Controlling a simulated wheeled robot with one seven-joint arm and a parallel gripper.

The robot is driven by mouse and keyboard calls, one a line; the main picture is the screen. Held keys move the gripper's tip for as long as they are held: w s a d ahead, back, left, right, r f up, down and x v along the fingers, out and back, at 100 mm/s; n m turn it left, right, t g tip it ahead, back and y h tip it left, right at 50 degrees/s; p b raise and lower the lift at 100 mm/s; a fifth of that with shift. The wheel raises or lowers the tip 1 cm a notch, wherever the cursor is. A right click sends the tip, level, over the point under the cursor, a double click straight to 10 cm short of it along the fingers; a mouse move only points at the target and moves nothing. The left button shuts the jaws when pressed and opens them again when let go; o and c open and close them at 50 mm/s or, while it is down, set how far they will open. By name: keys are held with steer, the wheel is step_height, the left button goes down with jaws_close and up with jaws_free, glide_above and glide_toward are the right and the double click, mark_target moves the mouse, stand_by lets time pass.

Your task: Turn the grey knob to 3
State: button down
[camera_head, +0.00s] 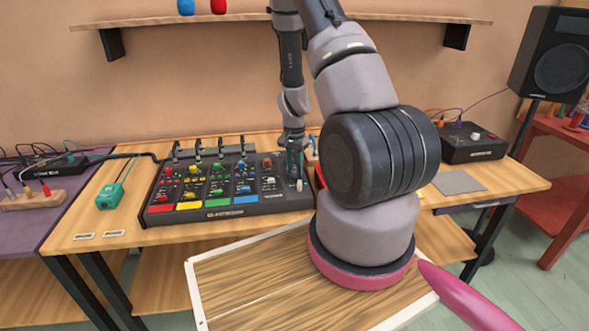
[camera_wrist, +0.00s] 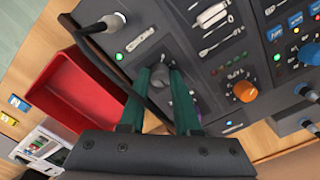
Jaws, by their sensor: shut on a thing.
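The grey knob (camera_wrist: 159,80) sits on the dark mixer panel and shows in the wrist view between the two green fingers of my gripper (camera_wrist: 162,74). The fingers are shut on it, one on each side. The knob's pointer and scale numbers are not readable, partly hidden by the fingers. In the head view my gripper (camera_head: 294,160) reaches down to the right end of the mixer (camera_head: 232,206), and the grey knob cannot be made out there.
An orange knob (camera_wrist: 245,91) and a blue knob (camera_wrist: 310,53) stand beside it on the panel. A pale-tipped control (camera_wrist: 112,22) with a dark cable is nearby. A red tray (camera_wrist: 75,92) lies beside the mixer. A green box (camera_head: 110,196) stands at the table's left.

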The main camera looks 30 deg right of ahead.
mark_target(294, 171)
steer(key=shift+m, duration=0.3)
steer(key=c, duration=0.6)
jaws_free()
steer(key=shift+r, duration=0.1)
step_height(294, 171, up, 11)
steer(key=shift+f, duration=0.15)
